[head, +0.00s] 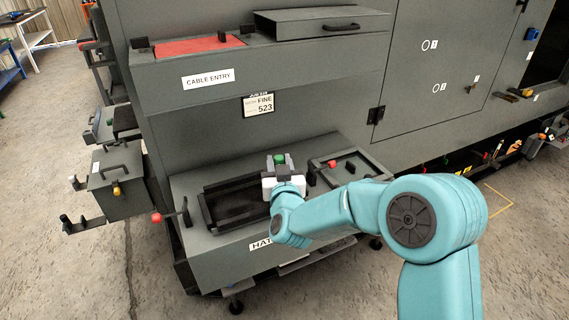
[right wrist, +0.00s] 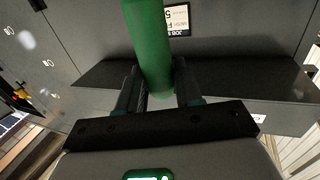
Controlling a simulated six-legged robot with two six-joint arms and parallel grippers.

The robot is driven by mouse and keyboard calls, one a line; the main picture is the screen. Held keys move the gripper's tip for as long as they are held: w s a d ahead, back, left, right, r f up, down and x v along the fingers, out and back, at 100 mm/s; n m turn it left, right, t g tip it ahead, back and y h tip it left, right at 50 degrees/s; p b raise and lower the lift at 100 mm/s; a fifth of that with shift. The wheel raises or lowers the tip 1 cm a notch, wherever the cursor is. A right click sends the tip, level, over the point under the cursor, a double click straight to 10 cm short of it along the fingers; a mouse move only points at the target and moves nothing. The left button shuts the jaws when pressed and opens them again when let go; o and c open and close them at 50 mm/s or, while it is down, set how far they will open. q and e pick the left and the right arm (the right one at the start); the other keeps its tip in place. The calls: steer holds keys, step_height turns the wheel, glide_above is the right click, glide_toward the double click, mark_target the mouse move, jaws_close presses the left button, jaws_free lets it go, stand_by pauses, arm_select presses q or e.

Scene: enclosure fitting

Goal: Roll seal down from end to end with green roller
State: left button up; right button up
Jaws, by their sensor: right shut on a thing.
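My right gripper (head: 279,163) reaches over the hatch ledge from the right and is shut on the green roller (head: 280,158). In the head view only a small green end of the roller shows between the fingers. In the right wrist view the green roller (right wrist: 147,45) is a long green cylinder standing up between the two dark fingers (right wrist: 158,90). A black rectangular frame (head: 207,211) surrounds a dark recess on the ledge, left of the gripper. I cannot tell which part of it is the seal. My left gripper is not in view.
The grey ledge (head: 205,260) bears a partly hidden hatch label (head: 262,244). A second dark-framed panel (head: 350,170) with a red knob lies right of the gripper. A red-knobbed lever (head: 157,217) and a grey box (head: 118,185) stand left. The cable entry shelf (head: 260,65) overhangs behind.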

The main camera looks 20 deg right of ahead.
steer(key=shift+a+b, duration=0.3)
steer(key=shift+a, duration=1.55)
steer(key=a, duration=1.2)
steer(key=shift+s+a+f+b, duration=0.15)
steer(key=shift+s+a+b, duration=0.15)
steer(key=shift+a+b, duration=0.05)
stand_by(0.6)
stand_by(0.7)
